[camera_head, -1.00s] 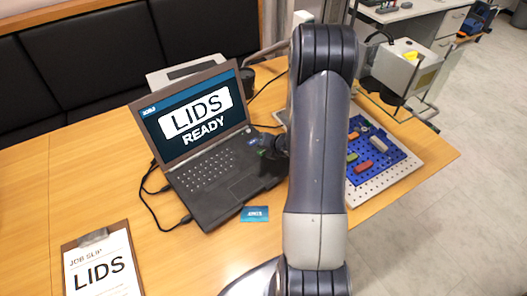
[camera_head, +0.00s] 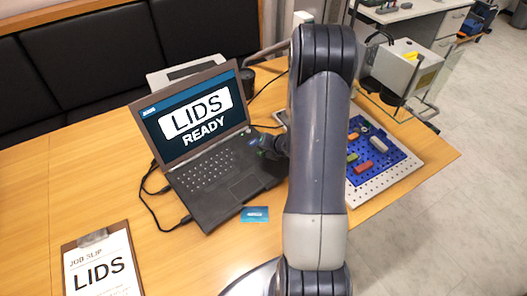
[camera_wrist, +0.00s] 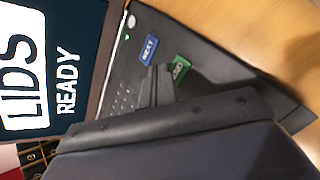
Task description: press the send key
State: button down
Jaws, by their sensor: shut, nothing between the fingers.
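The laptop (camera_head: 203,165) stands open on the wooden table, its screen (camera_head: 192,117) reading "LIDS READY". The screen also shows at the left of the wrist view (camera_wrist: 40,65). The green send key (camera_wrist: 181,69) is at the right side of the keyboard deck, its label partly covered by my fingers. A blue NEXT key (camera_wrist: 149,47) lies beside it. My gripper (camera_wrist: 161,72) is shut and empty, its fingertips right at the green key's edge in the picture. I cannot tell whether they touch it. In the head view my arm hides most of the gripper.
A clipboard (camera_head: 101,268) with a "LIDS" job slip lies at front left. A blue card (camera_head: 255,214) lies before the laptop. A blue pegboard (camera_head: 381,165) with several coloured blocks is right of my arm, below the laser marker (camera_head: 405,68). Cables run left of the laptop.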

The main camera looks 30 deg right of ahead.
jog(key=shift+f, duration=0.15)
dwell(0.5)
jog(key=shift+f+b, duration=0.3)
jog(key=shift+b, duration=0.45)
jog(key=shift+f+b, duration=0.8)
jog(key=shift+b, duration=0.2)
dwell(0.7)
jog(key=shift+r, duration=0.35)
notch_tip(320, 180, up, 6)
jog(key=p, duration=0.4)
jog(key=shift+s+f, duration=0.1)
jog(key=shift+f, duration=0.15)
dwell(0.5)
